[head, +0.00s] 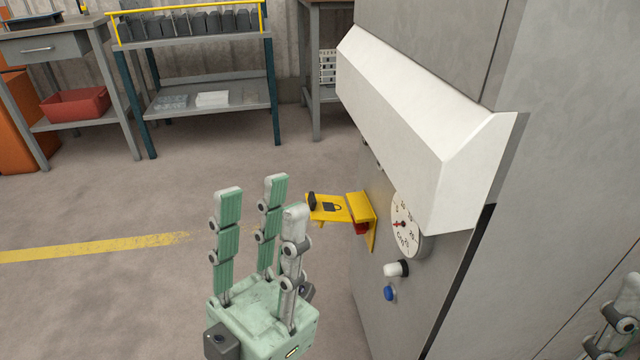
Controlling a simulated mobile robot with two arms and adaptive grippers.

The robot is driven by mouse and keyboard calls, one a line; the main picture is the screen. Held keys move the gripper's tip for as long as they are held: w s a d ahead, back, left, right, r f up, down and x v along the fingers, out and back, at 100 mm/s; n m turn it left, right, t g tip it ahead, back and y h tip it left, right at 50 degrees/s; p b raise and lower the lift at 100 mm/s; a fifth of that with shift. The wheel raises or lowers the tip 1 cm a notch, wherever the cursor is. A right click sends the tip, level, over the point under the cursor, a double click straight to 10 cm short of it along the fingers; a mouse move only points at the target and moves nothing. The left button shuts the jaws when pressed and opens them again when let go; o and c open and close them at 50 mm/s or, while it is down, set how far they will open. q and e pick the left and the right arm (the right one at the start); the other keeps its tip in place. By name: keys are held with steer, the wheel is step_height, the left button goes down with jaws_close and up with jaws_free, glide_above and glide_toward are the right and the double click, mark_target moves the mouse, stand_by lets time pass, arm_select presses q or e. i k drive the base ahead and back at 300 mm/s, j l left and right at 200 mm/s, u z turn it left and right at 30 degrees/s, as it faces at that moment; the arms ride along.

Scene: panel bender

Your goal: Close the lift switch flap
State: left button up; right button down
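The lift switch on the grey machine's side has a yellow housing (371,235) with a red part (361,229) partly showing under it. Its yellow flap (326,213) stands out from the panel to the left, open, with a dark padlock mark and a dark tab at its outer end. My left gripper (262,200) is upright in front and left of the flap. Its green-grey fingers are spread and hold nothing; one fingertip appears close to the flap, but I cannot tell whether they touch. My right gripper (622,322) shows only partly at the right edge.
A round dial (406,224), a white knob (396,268) and a blue button (390,293) sit on the machine panel beside the switch. A white sloped cover (420,120) juts out above. Workbenches and a shelf (205,97) stand behind. The floor at left is clear.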

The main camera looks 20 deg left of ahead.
mark_target(323, 208)
steer(key=i+j+u, duration=0.1)
steer(key=u, duration=1.8)
steer(key=i+z, duration=0.1)
steer(key=z, duration=0.35)
steer(key=i+j+z, duration=0.1)
steer(key=z, duration=0.3)
